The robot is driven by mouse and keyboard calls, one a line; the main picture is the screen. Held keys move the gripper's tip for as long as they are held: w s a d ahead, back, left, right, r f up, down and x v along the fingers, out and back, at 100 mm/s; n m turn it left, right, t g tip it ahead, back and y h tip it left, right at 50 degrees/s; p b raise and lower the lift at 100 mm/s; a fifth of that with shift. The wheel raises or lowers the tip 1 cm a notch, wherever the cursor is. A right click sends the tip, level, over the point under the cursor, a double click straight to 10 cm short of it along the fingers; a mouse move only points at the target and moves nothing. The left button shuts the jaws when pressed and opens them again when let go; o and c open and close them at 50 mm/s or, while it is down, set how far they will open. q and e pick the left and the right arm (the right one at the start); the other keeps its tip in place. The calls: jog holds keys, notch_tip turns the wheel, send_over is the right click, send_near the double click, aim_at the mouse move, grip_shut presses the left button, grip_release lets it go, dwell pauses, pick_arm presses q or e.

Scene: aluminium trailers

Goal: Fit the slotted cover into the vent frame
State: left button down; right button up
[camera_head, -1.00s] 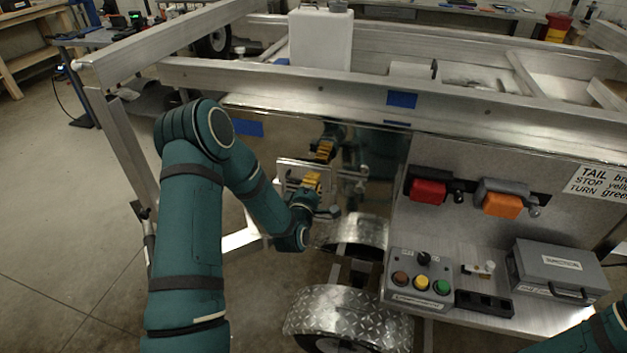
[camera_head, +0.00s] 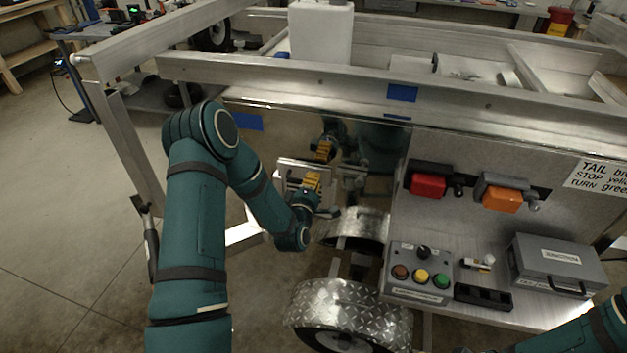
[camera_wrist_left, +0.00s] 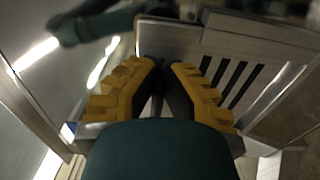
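The slotted cover (camera_head: 290,165) is a light metal plate, upright in front of the trailer's polished panel. In the left wrist view its dark slots (camera_wrist_left: 238,78) show right of the fingers. My left gripper (camera_head: 313,181) has yellow fingers. In the left wrist view the fingers (camera_wrist_left: 163,75) come close together at the plate, shut on it; the grip itself is partly hidden. I cannot pick out the vent frame for certain among the cover, the gripper and their reflections. My right arm (camera_head: 590,333) enters at the lower right; its gripper is out of view.
The polished panel (camera_head: 270,150) mirrors my arm. A wheel fender (camera_head: 345,300) lies below. To the right are a button box (camera_head: 420,285), a grey case (camera_head: 555,265), a red light (camera_head: 428,185) and an orange light (camera_head: 502,198). Trailer rails (camera_head: 320,85) run above; open floor lies left.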

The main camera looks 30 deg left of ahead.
pick_arm(q)
jog(key=shift+f, duration=0.75)
jog(key=c, duration=1.1)
grip_release()
jog(key=shift+o, duration=0.2)
jog(key=shift+s, duration=0.15)
jog(key=v, duration=1.2)
jog(key=shift+f, duration=0.1)
